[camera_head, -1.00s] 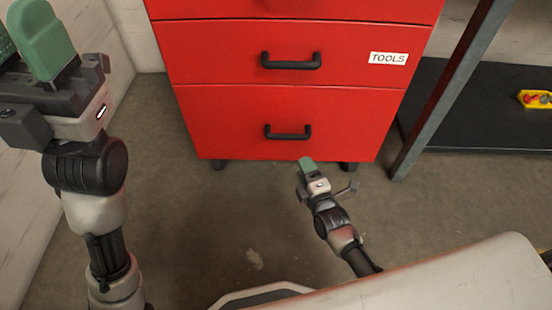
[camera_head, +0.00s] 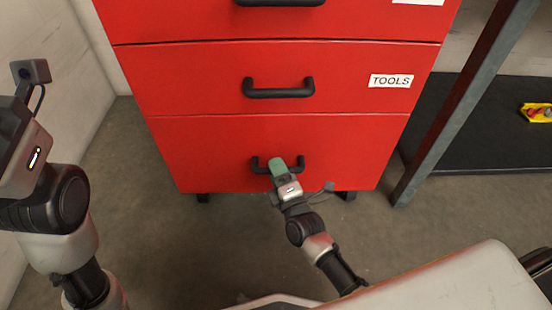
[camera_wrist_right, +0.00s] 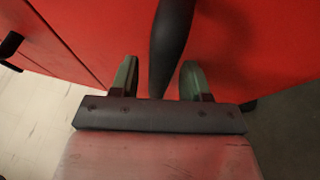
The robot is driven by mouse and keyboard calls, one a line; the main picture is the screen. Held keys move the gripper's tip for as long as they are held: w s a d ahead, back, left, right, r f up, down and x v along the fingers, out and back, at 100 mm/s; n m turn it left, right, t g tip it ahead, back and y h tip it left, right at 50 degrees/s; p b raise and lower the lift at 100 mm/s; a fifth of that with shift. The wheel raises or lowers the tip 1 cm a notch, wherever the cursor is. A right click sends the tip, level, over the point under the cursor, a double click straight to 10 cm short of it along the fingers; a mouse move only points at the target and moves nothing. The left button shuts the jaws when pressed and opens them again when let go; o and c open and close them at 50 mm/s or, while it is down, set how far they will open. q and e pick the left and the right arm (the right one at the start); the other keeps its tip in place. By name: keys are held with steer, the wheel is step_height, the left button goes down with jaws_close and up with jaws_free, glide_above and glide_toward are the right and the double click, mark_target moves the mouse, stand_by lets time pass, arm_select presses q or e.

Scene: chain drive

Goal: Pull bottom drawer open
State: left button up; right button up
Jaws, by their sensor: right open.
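The bottom drawer (camera_head: 200,155) is the lowest red front of the cabinet and sits flush with the fronts above. Its black bar handle (camera_head: 259,165) is partly covered by my right gripper (camera_head: 278,166) in the head view. In the right wrist view my right gripper (camera_wrist_right: 158,80) is open, with one green finger on each side of the dark handle (camera_wrist_right: 172,45). I cannot tell whether either finger touches it. My left arm is at the left edge of the head view; its fingertips are out of frame.
The drawer labelled TOOLS (camera_head: 190,82) is above, with its own black handle (camera_head: 278,93). A grey metal post (camera_head: 465,100) and a dark shelf (camera_head: 480,150) with a yellow tray (camera_head: 540,113) stand to the right. A pale wall is at the left.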

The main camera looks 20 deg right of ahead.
steer(key=shift+w, duration=0.15)
steer(key=shift+r, duration=0.1)
jaws_close()
